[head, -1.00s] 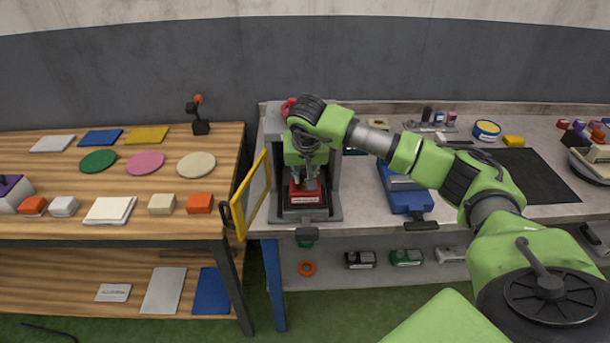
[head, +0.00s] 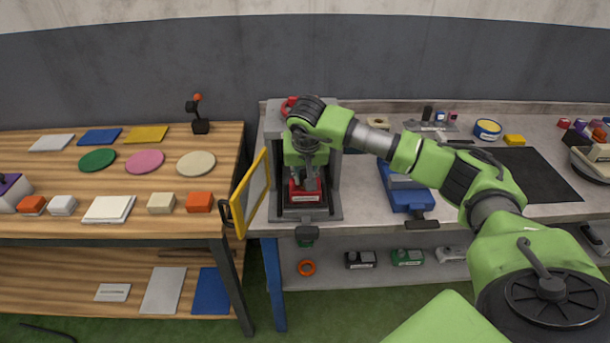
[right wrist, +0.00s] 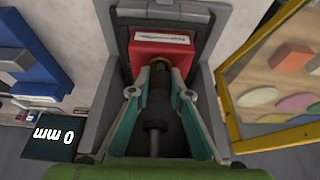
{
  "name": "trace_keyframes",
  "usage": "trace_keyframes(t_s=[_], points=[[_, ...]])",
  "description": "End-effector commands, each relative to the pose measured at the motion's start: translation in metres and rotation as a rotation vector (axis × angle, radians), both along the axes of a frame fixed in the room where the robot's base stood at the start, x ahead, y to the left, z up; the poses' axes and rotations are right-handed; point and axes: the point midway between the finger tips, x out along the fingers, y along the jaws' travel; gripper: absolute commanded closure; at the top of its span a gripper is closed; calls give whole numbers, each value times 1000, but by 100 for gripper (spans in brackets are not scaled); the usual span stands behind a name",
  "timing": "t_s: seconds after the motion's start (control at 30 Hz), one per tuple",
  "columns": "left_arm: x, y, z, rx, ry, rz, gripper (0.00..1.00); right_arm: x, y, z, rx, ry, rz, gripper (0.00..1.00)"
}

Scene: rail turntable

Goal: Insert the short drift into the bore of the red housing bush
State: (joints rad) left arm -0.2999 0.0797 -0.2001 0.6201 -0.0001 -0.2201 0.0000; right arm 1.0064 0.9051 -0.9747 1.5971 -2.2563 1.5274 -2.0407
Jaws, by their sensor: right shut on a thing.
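The red housing (head: 306,192) sits on the grey press base, inside the press frame. My right gripper (head: 308,183) is over the housing, pointing down. My left gripper is not in view.
The grey press frame (head: 333,160) closely surrounds the gripper. A yellow-framed guard (head: 236,207) stands open at its left. A blue vise (head: 408,201) is to the right. A wooden table (head: 140,185) at the left holds several discs and blocks.

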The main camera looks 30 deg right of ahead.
Motion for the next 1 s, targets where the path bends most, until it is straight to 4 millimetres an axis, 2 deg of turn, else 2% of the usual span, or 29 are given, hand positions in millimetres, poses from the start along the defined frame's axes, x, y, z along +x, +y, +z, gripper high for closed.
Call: trace_keyframes(t_s=[0.2, 0.23, 0.3, 0.67, 0.77, 1.0], points=[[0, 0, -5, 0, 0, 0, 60, 0, 0, -7, 0, 0, -1, 100], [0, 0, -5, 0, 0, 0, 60, 0, 0, -7, 0, 0, -1, 79], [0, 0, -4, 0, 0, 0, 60, 0, 0, -6, 0, 1, 0, 62], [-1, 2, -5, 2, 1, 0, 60, -2, 1, -4, 0, 4, 0, 62], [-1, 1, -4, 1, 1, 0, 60, -6, 3, 8, -1, 2, 1, 62], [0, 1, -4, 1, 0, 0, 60, -21, 13, 57, -1, -6, 2, 62]])
